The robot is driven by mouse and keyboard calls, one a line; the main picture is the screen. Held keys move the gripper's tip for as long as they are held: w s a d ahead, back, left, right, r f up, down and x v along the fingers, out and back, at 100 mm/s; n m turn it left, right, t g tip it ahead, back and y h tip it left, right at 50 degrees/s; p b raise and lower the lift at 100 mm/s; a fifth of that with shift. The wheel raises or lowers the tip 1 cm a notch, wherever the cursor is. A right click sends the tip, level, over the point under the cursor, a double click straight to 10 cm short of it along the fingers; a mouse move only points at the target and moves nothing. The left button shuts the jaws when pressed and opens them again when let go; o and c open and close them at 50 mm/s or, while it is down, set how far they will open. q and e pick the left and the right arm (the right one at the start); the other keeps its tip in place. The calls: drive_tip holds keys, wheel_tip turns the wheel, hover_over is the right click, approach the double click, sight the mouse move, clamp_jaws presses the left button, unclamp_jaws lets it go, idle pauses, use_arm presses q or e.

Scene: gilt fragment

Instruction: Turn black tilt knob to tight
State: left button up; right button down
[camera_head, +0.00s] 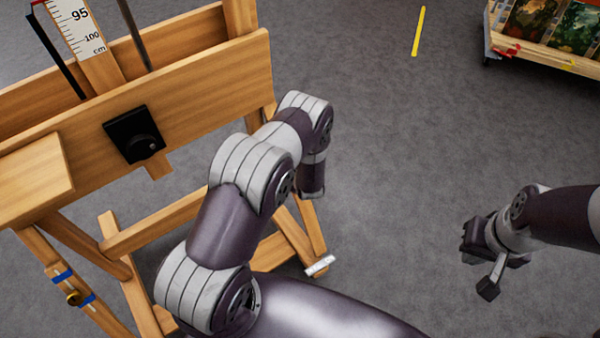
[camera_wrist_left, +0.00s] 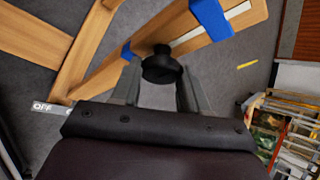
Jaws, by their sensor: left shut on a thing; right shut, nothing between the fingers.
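The black tilt knob (camera_wrist_left: 160,66) shows in the left wrist view, on a wooden bar of the easel between two blue tape bands. My left gripper (camera_wrist_left: 160,80) has one finger on each side of it and is shut on it. The knob's pointer or marks cannot be made out. In the head view my left arm reaches to the easel's right side, and its gripper is hidden. My right gripper (camera_head: 487,287) is shut and empty above the floor at the right, away from the easel.
The wooden easel (camera_head: 200,82) fills the left of the head view. A picture cart (camera_head: 545,55) stands at the far right.

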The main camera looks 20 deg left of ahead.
use_arm(q)
drive_tip(key=o, duration=1)
drive_tip(key=p+v, duration=0.3)
drive_tip(key=v, duration=0.9)
drive_tip(key=shift+s+r, duration=0.25)
drive_tip(key=shift+d, duration=0.1)
